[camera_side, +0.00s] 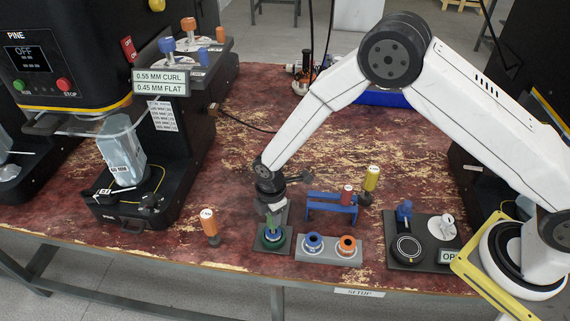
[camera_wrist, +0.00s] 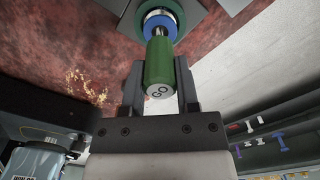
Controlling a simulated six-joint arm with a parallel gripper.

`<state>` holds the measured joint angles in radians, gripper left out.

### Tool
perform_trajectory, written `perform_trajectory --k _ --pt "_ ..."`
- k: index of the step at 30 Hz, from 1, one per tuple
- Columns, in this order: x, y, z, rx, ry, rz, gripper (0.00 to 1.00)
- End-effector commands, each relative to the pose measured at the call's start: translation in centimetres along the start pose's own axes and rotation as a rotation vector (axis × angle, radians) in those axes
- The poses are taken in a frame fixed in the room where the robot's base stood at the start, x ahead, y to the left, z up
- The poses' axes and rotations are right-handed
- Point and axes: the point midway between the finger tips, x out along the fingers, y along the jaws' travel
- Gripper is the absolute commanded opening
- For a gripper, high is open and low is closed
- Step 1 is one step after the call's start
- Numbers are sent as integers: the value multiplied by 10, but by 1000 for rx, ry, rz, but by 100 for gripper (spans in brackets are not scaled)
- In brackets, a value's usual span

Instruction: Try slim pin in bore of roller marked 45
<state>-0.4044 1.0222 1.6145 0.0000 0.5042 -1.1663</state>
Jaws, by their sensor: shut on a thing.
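My gripper (camera_side: 270,207) is shut on the green handle of a pin (camera_wrist: 159,66) whose end face reads "GO". The pin points down in the side view, above a small dark plate with a green seat (camera_side: 271,240). In the wrist view, its slim metal tip meets the middle of a blue roller (camera_wrist: 160,24) with a pale metal ring, on the green seat. I cannot tell how far the tip is in the bore. No number is readable on this roller. A blue roller (camera_side: 313,243) and an orange roller (camera_side: 347,246) sit in a grey block to the right.
A blue rack (camera_side: 332,208) stands behind the grey block, with a red-handled piece and a yellow-handled piece (camera_side: 371,178) near it. An orange-handled piece (camera_side: 209,225) stands left. A dark fixture (camera_side: 420,242) is at right. The seamer (camera_side: 125,165) stands left, its screen reading OFF.

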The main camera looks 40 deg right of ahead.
Motion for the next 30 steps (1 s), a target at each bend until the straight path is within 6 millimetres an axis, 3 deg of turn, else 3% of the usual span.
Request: perform_trajectory --k 30 --pt "9 0 0 0 0 0 0"
